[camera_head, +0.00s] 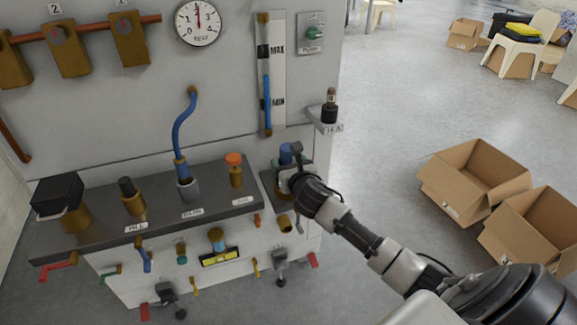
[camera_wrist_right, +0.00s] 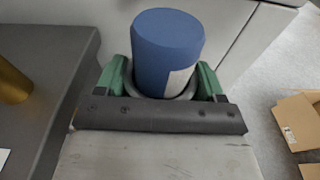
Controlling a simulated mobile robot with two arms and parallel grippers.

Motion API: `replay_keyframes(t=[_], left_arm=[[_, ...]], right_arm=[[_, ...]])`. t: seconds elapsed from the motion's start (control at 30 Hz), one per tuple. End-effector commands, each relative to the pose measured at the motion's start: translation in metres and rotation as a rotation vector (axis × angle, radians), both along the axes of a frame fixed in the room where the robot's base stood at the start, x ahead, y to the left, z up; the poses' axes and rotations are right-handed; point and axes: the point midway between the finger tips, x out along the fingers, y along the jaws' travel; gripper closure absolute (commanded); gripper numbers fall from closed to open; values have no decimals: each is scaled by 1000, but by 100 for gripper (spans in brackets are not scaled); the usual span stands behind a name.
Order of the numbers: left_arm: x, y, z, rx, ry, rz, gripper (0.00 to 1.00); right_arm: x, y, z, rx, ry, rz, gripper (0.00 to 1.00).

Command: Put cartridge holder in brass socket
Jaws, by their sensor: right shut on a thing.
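My right gripper (camera_head: 291,172) reaches over the small shelf at the right end of the washer's counter. In the right wrist view, its green fingers (camera_wrist_right: 163,82) are shut on the sides of a blue cylinder with a pale label, which looks like the cartridge holder (camera_wrist_right: 167,40). The holder's blue top (camera_head: 286,152) also shows in the head view, behind the gripper. A brass-coloured part, probably the brass socket (camera_head: 281,189), shows just below the gripper, mostly hidden by it. I cannot tell whether the holder touches or sits in it. My left gripper is not in view.
A small bracket with a dark bottle-like part (camera_head: 330,107) sticks out right of the gripper. An orange-capped brass fitting (camera_head: 235,170) stands to the left on the grey counter (camera_head: 100,233). Open cardboard boxes (camera_head: 473,178) lie on the floor at right.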

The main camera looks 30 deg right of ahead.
Motion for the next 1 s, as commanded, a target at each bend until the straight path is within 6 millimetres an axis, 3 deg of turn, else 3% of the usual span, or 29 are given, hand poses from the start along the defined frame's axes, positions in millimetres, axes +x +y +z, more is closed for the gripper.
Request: replay_keyframes(t=[0.23, 0.27, 0.43, 0.77, 1.0], left_arm=[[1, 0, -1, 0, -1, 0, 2], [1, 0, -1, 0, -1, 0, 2], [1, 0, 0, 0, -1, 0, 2], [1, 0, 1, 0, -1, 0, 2], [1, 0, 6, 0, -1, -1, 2]], right_arm=[[0, 0, 0, 0, -2, 0, 59], [0, 0, -2, 0, 1, 0, 30], [0, 0, -1, 0, 1, 0, 6], [-2, 0, 2, -1, 0, 1, 6], [-40, 10, 7, -2, 3, 2, 6]])
